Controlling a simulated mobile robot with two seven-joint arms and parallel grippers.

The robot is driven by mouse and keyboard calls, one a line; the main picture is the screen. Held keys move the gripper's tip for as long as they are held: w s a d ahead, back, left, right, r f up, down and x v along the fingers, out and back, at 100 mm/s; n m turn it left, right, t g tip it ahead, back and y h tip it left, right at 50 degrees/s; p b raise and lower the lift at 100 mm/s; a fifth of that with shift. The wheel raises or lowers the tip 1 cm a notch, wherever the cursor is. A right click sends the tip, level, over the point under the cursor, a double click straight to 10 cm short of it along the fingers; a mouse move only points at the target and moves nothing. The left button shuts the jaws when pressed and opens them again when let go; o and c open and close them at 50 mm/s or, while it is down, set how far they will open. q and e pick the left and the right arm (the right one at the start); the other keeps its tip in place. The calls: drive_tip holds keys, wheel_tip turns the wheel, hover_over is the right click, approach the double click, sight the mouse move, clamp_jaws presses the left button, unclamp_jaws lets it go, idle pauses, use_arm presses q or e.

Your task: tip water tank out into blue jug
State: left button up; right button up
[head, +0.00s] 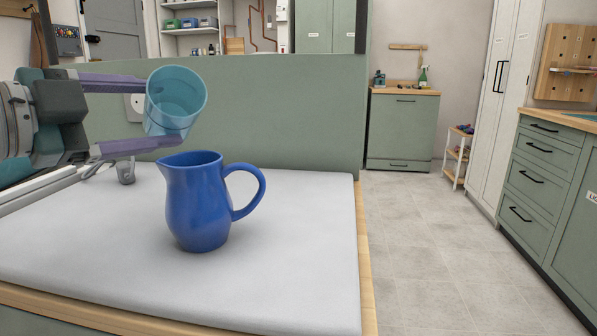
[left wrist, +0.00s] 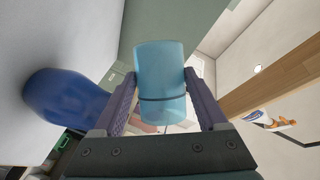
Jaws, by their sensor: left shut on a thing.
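The water tank (head: 176,98) is a translucent blue, cup-shaped vessel. My left gripper (head: 160,112) is shut on it and holds it in the air, tilted, with its round open end toward the head camera. In the left wrist view the tank (left wrist: 160,80) sits between the two fingers of my left gripper (left wrist: 162,95). The blue jug (head: 198,205) stands upright on the padded table, just below the tank, with its handle to the right. The jug also shows at the left of the wrist view (left wrist: 65,98). The jug's inside is hidden. My right gripper is out of view.
The table has a light grey padded top (head: 290,270) with a wooden edge, clear right of the jug. A small grey object (head: 125,172) stands behind the gripper. A green panel (head: 270,115) rises behind the table. Open floor lies to the right.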

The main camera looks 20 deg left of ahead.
use_arm(q)
drive_tip(key=shift+f+m+t+b, duration=0.45)
drive_tip(key=shift+m+b, duration=0.65)
drive_tip(key=shift+b, duration=0.7)
drive_tip(key=shift+d+r, duration=0.1)
drive_tip(key=shift+s, duration=0.1)
drive_tip(key=shift+s+d+r+m+t+b, duration=0.2)
drive_tip(key=shift+d+r+m+t+b, duration=0.15)
drive_tip(key=shift+m+b, duration=0.3)
drive_tip(key=shift+d+m+b, duration=0.1)
drive_tip(key=shift+m+b, duration=0.35)
drive_tip(key=shift+r, duration=0.15)
drive_tip(key=shift+r+m+t+b, duration=0.2)
drive_tip(key=shift+m+t+b, duration=0.1)
drive_tip(key=shift+m+b, duration=0.4)
drive_tip(key=shift+r+m+h+b, duration=0.25)
drive_tip(key=shift+m+h+b, duration=0.15)
drive_tip(key=shift+b, duration=0.25)
